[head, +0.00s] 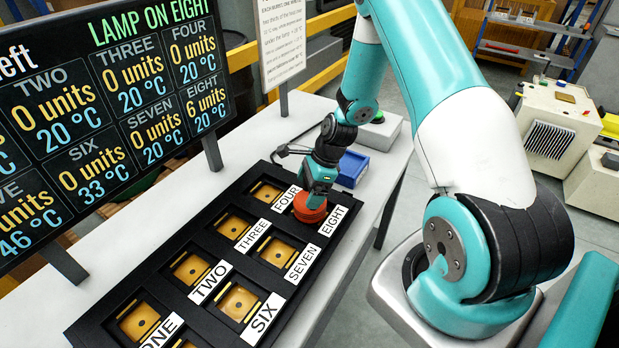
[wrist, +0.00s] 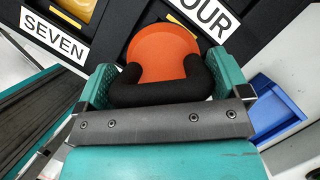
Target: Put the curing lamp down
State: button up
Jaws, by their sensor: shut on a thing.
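The curing lamp (head: 310,208) has a round orange-red head and shows at the EIGHT place (head: 333,220), at the far right end of the black rack (head: 155,275). In the wrist view the orange head (wrist: 163,52) has a thick black handle (wrist: 160,92). My gripper (head: 315,186) points down from above and is shut on that handle; its teal fingers stand at either side in the wrist view (wrist: 160,84). The lamp covers the cell under it. I cannot tell whether its head rests on the rack.
A screen (head: 115,90) reads "LAMP ON EIGHT", with EIGHT at 6 units and 20 °C. A blue tray (head: 352,168) lies just beyond the lamp, near a grey box (head: 378,130). The other visible labelled cells hold yellow squares. White table (head: 130,225) shows around the rack.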

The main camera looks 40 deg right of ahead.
jog(key=shift+f, duration=0.15)
jog(key=o, duration=1.7)
jog(key=shift+r, duration=0.25)
jog(key=b+v, duration=0.4)
jog(key=v, duration=0.7)
jog(key=s+a+r+n, duration=0.3)
jog(key=a+r+n, duration=0.2)
jog(key=a+n, duration=0.25)
jog(key=s+a+r+n, duration=0.3)
jog(key=a+r+n, duration=0.35)
jog(key=a, duration=0.25)
jog(key=s+a+r+n, duration=0.1)
jog(key=s+a+n, duration=0.2)
jog(key=s+n, duration=0.2)
jog(key=s+a+r+n+g, duration=0.1)
jog(key=s+a+n, duration=0.2)
jog(key=s+n, duration=0.1)
jog(key=s+a+r+n, duration=0.2)
jog(key=s+a+n, duration=0.1)
jog(key=s+n, duration=0.2)
jog(key=shift+s+a+r+n+g, duration=0.1)
jog(key=shift+s+a+n+g, duration=0.1)
jog(key=shift+n, duration=0.35)
jog(key=shift+s+a+n+g, duration=0.1)
jog(key=shift+n+g, duration=0.1)
jog(key=shift+n, duration=0.35)
